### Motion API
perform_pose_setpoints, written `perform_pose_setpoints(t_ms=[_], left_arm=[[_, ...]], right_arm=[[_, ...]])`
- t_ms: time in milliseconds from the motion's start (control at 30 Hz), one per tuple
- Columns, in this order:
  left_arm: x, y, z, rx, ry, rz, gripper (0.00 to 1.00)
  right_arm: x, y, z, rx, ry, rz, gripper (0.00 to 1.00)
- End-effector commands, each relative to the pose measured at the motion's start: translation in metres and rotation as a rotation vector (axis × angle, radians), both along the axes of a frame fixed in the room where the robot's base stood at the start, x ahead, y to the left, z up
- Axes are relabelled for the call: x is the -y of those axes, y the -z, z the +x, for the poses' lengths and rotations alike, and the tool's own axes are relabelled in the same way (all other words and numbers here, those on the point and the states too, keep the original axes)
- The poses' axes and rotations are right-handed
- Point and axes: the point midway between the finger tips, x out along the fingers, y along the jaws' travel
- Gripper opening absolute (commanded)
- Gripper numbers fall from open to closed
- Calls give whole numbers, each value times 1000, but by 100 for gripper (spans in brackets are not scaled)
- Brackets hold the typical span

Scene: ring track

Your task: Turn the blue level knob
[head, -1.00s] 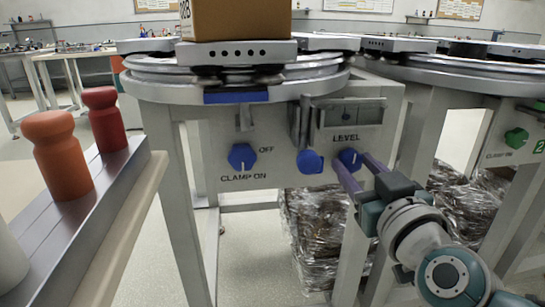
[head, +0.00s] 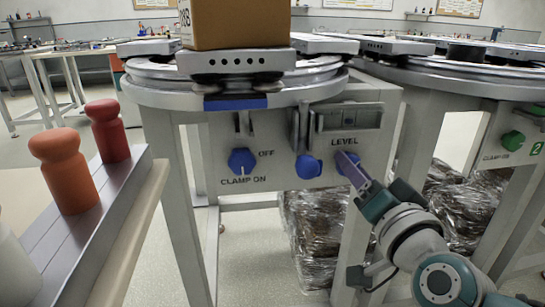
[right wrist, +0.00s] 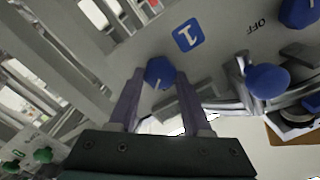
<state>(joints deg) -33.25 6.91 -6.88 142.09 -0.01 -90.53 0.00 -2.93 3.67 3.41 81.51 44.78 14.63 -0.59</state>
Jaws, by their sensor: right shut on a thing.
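The blue level knob (head: 356,159) sits under the word LEVEL on the grey front panel (head: 220,190) of the ring track. My right gripper (head: 350,167) is shut on this knob, its purple fingers partly covering it in the head view. In the right wrist view the knob (right wrist: 160,72) shows between the two finger ends, with a white pointer line on its face. My left gripper is not in view.
Left of the level knob are a second blue knob (head: 308,166) and the blue clamp knob (head: 242,161). A cardboard box (head: 235,25) rides on the track above. A ledge with red (head: 107,130) and orange (head: 64,170) bottle-shaped pieces stands left. A wrapped bundle (head: 315,235) lies below.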

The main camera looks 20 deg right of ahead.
Motion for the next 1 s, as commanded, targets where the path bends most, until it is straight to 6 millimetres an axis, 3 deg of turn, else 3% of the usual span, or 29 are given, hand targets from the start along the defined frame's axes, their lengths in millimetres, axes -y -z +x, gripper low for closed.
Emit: perform_pose_setpoints(t_ms=[333, 833, 867, 1000], left_arm=[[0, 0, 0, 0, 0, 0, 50], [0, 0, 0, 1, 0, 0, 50], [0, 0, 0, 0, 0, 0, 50], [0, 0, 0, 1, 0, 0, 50]], right_arm=[[0, 0, 0, 31, 1, 118, 0], [0, 0, 0, 34, 1, 133, 0], [0, 0, 0, 34, 1, 133, 51], [0, 0, 0, 33, 0, 132, 67]])
